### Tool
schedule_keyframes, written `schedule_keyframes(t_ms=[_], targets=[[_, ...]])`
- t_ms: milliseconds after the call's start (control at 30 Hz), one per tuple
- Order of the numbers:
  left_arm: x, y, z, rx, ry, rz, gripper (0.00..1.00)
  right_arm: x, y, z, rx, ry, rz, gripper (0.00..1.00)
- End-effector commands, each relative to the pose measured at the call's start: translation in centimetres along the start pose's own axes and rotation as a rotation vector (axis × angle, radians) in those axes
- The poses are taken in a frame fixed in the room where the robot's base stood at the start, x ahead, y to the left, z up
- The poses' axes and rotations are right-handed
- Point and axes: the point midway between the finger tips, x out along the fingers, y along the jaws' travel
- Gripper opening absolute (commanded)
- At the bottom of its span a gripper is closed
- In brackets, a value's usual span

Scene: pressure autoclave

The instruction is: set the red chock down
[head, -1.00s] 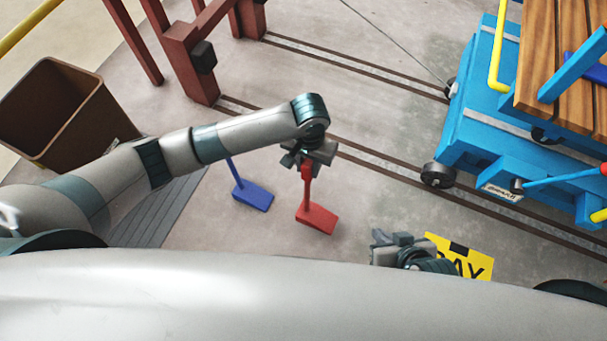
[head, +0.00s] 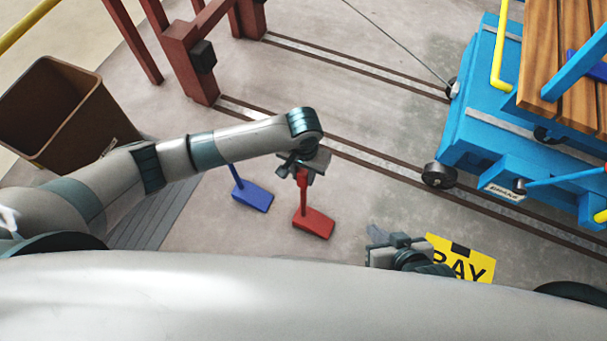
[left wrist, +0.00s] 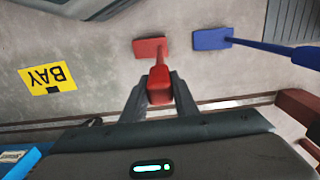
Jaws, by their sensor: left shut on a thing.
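The red chock (head: 314,223) has a flat red block at the foot of an upright red handle. My left gripper (head: 303,172) is shut on the top of the handle, which shows between its fingers in the left wrist view (left wrist: 159,88). The block (left wrist: 150,48) hangs at or just above the grey floor; I cannot tell whether it touches. My right gripper (head: 385,240) is low in the head view, beside the yellow sign, away from the chock. Its finger gap is not clear.
A blue chock (head: 252,196) with its own handle stands just left of the red one. A yellow BAY marking (head: 470,266) lies to the right. Rails cross the floor behind. A blue cart (head: 470,140) stands right, a brown bin (head: 60,115) left.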

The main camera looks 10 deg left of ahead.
Motion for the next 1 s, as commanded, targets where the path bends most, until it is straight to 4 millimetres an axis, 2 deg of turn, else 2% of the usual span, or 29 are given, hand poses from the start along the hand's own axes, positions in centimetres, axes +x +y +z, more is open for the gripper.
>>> schedule_keyframes(t_ms=[433,467,533,867,1000], targets=[[0.19,0.1,-0.12,0.0,0.003,0.003,0.0,-0.17,0.06,0.16,0.002,-0.005,0.002,0.0],[0.39,0.05,-0.01,0.0,0.001,0.002,0.29,-0.1,0.13,0.24,0.001,-0.008,0.003,0.0],[0.39,0.04,-0.02,0.0,0.001,0.002,0.45,0.02,0.22,0.24,0.001,-0.009,0.004,0.0],[0.34,0.0,-0.04,0.0,0.001,0.001,0.45,0.25,0.37,-0.12,-0.001,-0.002,0.006,0.0],[-0.27,-0.01,-0.06,-0.001,0.001,0.0,0.45,0.15,0.31,-0.37,0.0,0.005,0.005,0.0]])
